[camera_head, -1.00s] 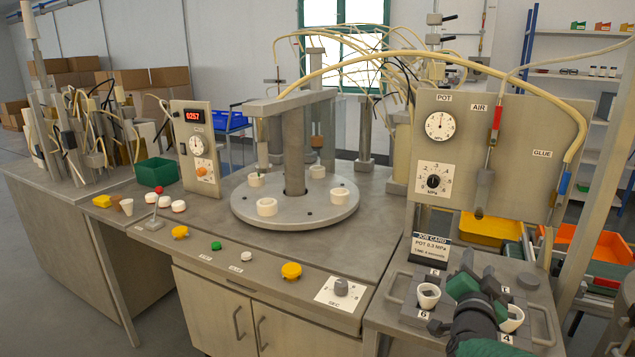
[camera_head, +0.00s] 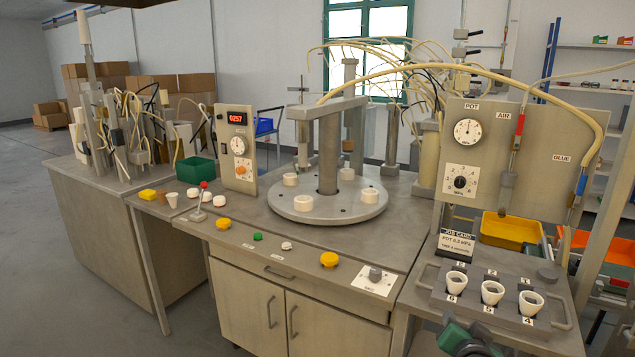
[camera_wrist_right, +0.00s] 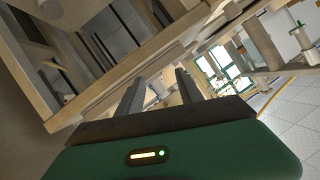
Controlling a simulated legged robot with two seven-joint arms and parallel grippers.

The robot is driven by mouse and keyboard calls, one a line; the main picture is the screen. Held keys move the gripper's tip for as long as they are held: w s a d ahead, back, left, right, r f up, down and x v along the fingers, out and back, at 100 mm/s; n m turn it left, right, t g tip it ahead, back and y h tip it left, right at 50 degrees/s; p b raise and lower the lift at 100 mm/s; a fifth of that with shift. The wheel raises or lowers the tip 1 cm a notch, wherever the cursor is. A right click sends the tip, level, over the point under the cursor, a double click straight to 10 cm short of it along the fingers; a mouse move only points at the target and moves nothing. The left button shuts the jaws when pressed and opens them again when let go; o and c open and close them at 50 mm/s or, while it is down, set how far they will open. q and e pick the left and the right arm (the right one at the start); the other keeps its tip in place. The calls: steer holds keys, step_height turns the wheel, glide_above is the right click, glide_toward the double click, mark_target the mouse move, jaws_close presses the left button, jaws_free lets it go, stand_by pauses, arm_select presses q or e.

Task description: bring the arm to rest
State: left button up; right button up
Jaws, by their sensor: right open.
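My right gripper (camera_head: 467,340) is at the bottom edge of the head view, low in front of the grey cup tray. Only its green and dark upper parts show there. In the right wrist view my right gripper (camera_wrist_right: 160,92) has its two grey fingers apart with nothing between them. The fingers point past the bench's frame toward the window side of the room. My left gripper is in neither view.
The rotary table (camera_head: 330,211) and control panel (camera_head: 520,150) stand further back. Floor at left is clear.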

steer(key=s+a+f+n+g+y, duration=0.3)
steer(key=s+a+f+n+g, duration=0.2)
steer(key=s+a+f, duration=0.45)
steer(key=s+a+f+n+g+y, duration=0.1)
steer(key=s+f+n+g, duration=0.15)
steer(key=s+f, duration=0.4)
steer(key=s+f+n+g, duration=0.1)
steer(key=s+f+g, duration=0.2)
steer(key=s, duration=0.7)
step_height(320, 180, up, 22)
steer(key=p, duration=2.2)
steer(key=shift+w+f, duration=0.2)
steer(key=shift+w, duration=0.15)
